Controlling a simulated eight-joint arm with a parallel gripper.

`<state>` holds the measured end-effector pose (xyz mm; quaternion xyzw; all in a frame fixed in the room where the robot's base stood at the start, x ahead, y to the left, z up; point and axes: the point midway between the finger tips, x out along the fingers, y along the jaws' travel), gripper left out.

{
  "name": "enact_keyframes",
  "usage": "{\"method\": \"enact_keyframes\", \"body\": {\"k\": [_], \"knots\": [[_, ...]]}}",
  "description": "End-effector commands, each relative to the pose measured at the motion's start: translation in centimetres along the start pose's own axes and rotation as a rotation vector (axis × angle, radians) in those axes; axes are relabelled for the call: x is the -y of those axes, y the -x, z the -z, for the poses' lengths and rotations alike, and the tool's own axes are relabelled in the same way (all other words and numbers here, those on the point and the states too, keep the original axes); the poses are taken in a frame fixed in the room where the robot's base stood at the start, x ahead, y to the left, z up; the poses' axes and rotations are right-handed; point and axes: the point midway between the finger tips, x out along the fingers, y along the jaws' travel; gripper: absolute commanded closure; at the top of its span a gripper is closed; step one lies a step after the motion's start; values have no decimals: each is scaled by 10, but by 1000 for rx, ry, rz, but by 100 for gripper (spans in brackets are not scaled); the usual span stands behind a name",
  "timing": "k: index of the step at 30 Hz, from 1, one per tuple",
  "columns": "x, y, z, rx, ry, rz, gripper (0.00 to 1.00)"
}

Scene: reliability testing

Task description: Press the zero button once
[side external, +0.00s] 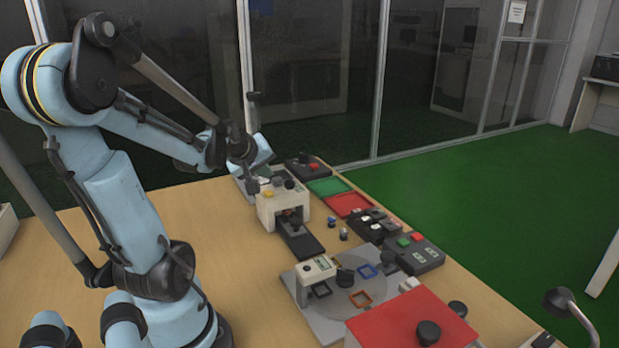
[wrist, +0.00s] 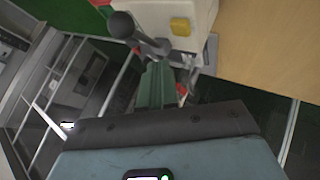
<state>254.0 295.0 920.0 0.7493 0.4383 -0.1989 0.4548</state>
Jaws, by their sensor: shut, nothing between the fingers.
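A white machine (side external: 285,207) stands on the table in the side view, with a small yellow button (side external: 268,194) on its front left and dark knobs (side external: 289,184) on top. My gripper (side external: 252,186) is at the machine's upper left side, pointing down, close to the yellow button. It is shut and empty. In the wrist view the white machine (wrist: 205,14) fills the top, with the yellow button (wrist: 180,26) on its face and a dark round knob (wrist: 122,25) left of it. No label for zero can be read. Contact with the button cannot be told.
A dark control box (side external: 308,165) with a red button stands behind the machine, beside green (side external: 328,187) and red (side external: 349,204) trays. Several dark switch boxes (side external: 414,254) are to the right. A grey fixture (side external: 302,312) and red-topped box (side external: 405,325) are in front.

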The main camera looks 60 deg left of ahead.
Motion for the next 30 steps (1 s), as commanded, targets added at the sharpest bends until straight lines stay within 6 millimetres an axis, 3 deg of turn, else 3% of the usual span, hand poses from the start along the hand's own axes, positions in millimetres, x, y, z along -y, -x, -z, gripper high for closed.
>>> {"method": "enact_keyframes", "body": {"k": [10,30], "knots": [[-13,19,13,0,0,0,100],[-15,20,12,3,-6,-2,100]]}}
